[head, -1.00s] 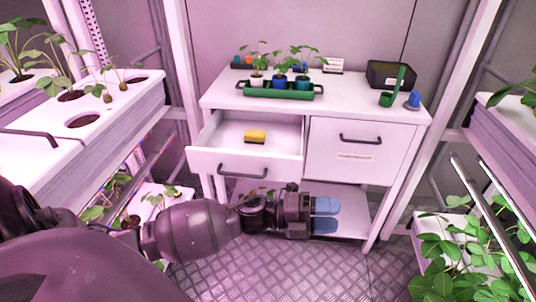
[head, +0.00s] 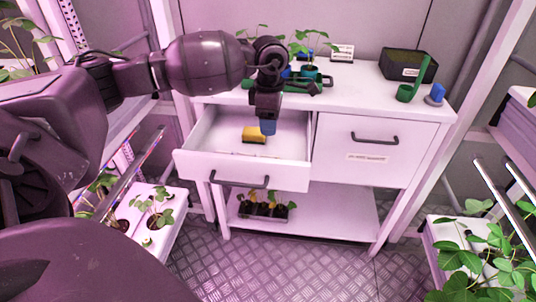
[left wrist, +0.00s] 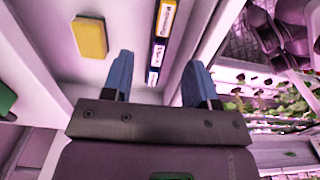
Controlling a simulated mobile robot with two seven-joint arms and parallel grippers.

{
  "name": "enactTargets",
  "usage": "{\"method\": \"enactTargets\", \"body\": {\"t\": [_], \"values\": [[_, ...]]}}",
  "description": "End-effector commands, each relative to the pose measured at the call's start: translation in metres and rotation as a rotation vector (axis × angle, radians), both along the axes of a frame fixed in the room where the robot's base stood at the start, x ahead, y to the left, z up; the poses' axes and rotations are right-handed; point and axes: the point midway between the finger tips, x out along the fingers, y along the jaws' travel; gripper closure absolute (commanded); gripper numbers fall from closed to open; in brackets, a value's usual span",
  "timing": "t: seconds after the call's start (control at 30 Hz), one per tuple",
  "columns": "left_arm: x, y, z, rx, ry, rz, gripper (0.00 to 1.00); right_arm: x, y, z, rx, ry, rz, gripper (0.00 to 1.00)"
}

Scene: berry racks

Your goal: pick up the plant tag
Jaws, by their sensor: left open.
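Several small tags lie in a row inside the open drawer (head: 215,170), seen in the left wrist view: one yellow and white tag (left wrist: 165,18), one blue and white tag (left wrist: 158,55) and a further blue and white one (left wrist: 152,77). I cannot tell which is the plant tag. In the head view I cannot make them out. My left gripper (head: 268,127) points down over the drawer, beside a yellow block (head: 254,138). Its blue fingers (left wrist: 158,70) are apart with nothing held, and the row of tags shows between them. My right gripper is not in view.
The cabinet top (head: 350,85) holds a green tray with potted seedlings, partly behind my arm, a black box (head: 408,65), a green holder (head: 405,92) and a blue item (head: 437,93). A closed drawer (head: 365,150) is to the right. Plant racks flank both sides.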

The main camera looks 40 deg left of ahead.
Motion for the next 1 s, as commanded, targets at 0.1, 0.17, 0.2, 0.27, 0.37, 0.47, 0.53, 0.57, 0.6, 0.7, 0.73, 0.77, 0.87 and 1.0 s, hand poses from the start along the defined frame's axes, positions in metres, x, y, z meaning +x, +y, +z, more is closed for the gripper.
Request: {"method": "enactTargets", "body": {"t": [0.1, 0.17, 0.2, 0.27, 0.37, 0.47, 0.53, 0.57, 0.6, 0.7, 0.73, 0.77, 0.87, 1.0], "values": [[0.000, 0.003, -0.008, 0.016, 0.006, -0.001, 0.47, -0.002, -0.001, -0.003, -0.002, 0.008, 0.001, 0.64], [-0.001, 0.003, -0.015, 0.015, 0.008, -0.001, 0.47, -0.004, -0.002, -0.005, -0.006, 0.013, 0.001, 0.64], [-0.001, 0.003, -0.021, 0.015, 0.010, -0.001, 0.47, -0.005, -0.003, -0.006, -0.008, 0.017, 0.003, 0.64], [-0.001, 0.003, -0.030, 0.014, 0.010, -0.001, 0.47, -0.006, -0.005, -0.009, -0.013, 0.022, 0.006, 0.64], [-0.002, 0.002, -0.045, 0.013, 0.010, -0.001, 0.47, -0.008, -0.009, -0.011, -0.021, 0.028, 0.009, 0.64], [-0.002, 0.002, -0.055, 0.013, 0.008, -0.001, 0.47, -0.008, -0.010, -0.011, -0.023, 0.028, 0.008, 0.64], [-0.002, 0.002, -0.058, 0.013, 0.006, -0.001, 0.47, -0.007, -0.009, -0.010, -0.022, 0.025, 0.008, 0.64], [-0.002, 0.002, -0.059, 0.012, 0.005, -0.001, 0.47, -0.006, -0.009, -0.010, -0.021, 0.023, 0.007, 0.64], [-0.002, 0.002, -0.060, 0.012, 0.005, -0.001, 0.47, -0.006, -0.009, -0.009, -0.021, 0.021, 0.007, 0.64], [-0.005, 0.001, -0.069, 0.012, 0.007, -0.001, 0.47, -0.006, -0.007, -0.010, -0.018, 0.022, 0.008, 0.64], [-0.006, 0.001, -0.072, 0.011, 0.008, -0.001, 0.47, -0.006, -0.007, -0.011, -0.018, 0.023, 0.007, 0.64], [-0.007, 0.001, -0.077, 0.011, 0.009, -0.001, 0.47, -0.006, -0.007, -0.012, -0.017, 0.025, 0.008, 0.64], [-0.011, 0.000, -0.091, 0.011, 0.009, -0.002, 0.47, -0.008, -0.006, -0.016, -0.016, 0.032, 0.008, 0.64], [-0.010, 0.000, -0.107, 0.010, 0.009, 0.000, 0.47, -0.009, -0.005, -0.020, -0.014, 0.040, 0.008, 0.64]]}}
